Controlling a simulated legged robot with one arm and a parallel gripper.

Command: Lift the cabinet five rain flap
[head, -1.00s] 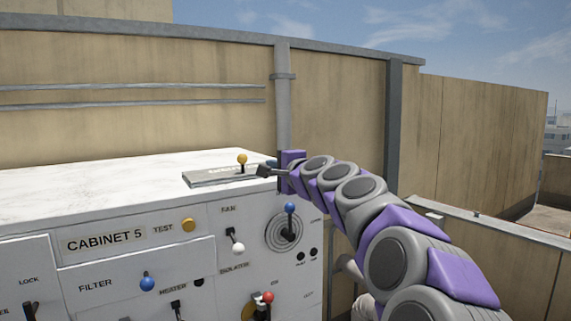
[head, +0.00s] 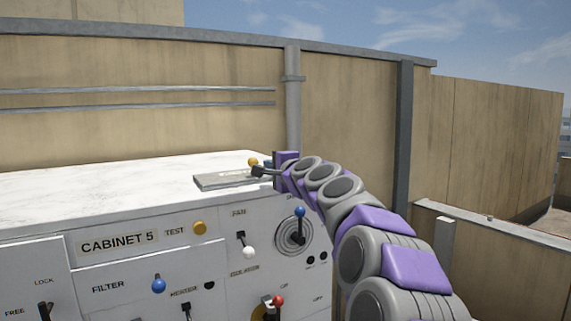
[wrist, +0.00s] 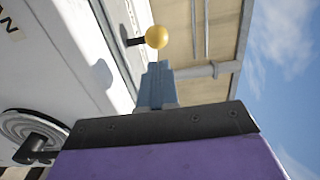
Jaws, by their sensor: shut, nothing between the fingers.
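The rain flap (head: 222,181) is a thin grey plate lying on the white top of cabinet 5, near its right end. A yellow ball knob (head: 253,161) on a short dark stem stands at it, partly behind my gripper. My gripper (head: 258,171) is shut and empty, reaching in from the right just in front of the knob. In the wrist view the shut fingers (wrist: 157,80) point toward the yellow knob (wrist: 157,37), which shows just past their tips. I cannot tell whether they touch. The flap's lettering is mostly hidden by my gripper.
The cabinet front carries a blue-knobbed fan dial (head: 299,212), a white-knobbed lever (head: 248,252), a blue filter knob (head: 158,286), a red knob (head: 278,300) and a yellow test button (head: 199,228). A grey pipe (head: 292,110) rises behind. The cabinet top left of the flap is clear.

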